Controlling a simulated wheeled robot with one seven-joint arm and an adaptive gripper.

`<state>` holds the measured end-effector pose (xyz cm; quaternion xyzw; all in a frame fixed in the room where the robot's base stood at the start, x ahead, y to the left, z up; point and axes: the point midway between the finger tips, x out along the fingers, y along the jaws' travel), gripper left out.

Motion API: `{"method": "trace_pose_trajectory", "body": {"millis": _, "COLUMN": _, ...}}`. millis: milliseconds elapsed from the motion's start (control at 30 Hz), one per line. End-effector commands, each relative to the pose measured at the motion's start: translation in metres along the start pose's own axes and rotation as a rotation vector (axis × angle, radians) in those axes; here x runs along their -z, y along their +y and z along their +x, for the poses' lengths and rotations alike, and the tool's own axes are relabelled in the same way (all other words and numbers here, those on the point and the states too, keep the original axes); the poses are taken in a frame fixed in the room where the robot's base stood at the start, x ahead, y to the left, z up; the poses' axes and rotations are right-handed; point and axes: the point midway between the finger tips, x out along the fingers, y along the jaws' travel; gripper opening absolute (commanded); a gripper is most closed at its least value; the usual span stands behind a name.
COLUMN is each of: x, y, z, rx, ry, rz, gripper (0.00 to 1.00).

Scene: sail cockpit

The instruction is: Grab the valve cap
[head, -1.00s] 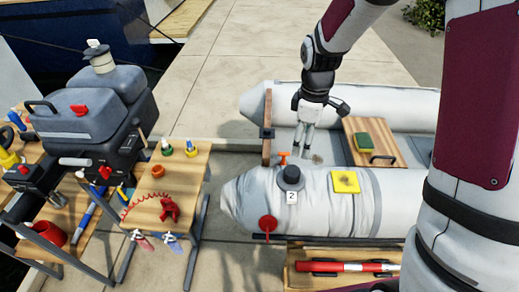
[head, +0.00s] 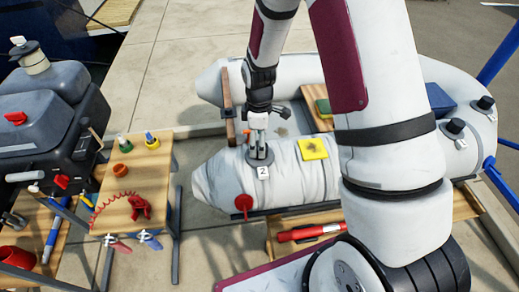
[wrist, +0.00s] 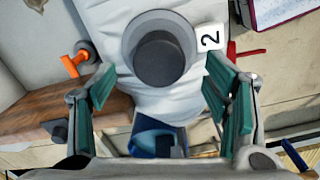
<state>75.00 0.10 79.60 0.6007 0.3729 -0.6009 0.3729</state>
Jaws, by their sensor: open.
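The valve cap, a dark grey round knob on a lighter grey collar, sits on the near white tube of the inflatable boat, beside a tag marked 2. In the head view the cap (head: 259,158) is partly hidden by my gripper (head: 258,136), which is right above it. In the wrist view the cap (wrist: 162,58) shows whole, centred just ahead of my gripper (wrist: 162,90). The two green-padded fingers are wide apart on either side of the cap's line. I see no contact. Similar dark caps (head: 455,127) stand on the boat farther right.
An orange handle (wrist: 75,63) lies left of the cap in the wrist view. A yellow patch (head: 312,149) is on the tube to its right, and a red disc (head: 243,202) is below. A wooden table (head: 128,185) with bottles and red parts stands left.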

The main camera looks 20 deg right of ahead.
Motion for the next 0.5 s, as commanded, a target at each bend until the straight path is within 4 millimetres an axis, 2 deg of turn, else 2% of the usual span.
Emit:
{"method": "trace_pose_trajectory", "body": {"millis": 100, "x": -0.001, "y": 0.000, "z": 0.019, "rx": 0.002, "ry": -0.001, "rz": -0.002, "gripper": 0.70}}
{"method": "trace_pose_trajectory", "body": {"millis": 200, "x": -0.001, "y": 0.000, "z": 0.029, "rx": 0.001, "ry": 0.000, "rz": -0.001, "gripper": 0.70}}
{"method": "trace_pose_trajectory", "body": {"millis": 500, "x": -0.001, "y": 0.001, "z": 0.032, "rx": -0.001, "ry": 0.001, "rz": -0.001, "gripper": 0.70}}
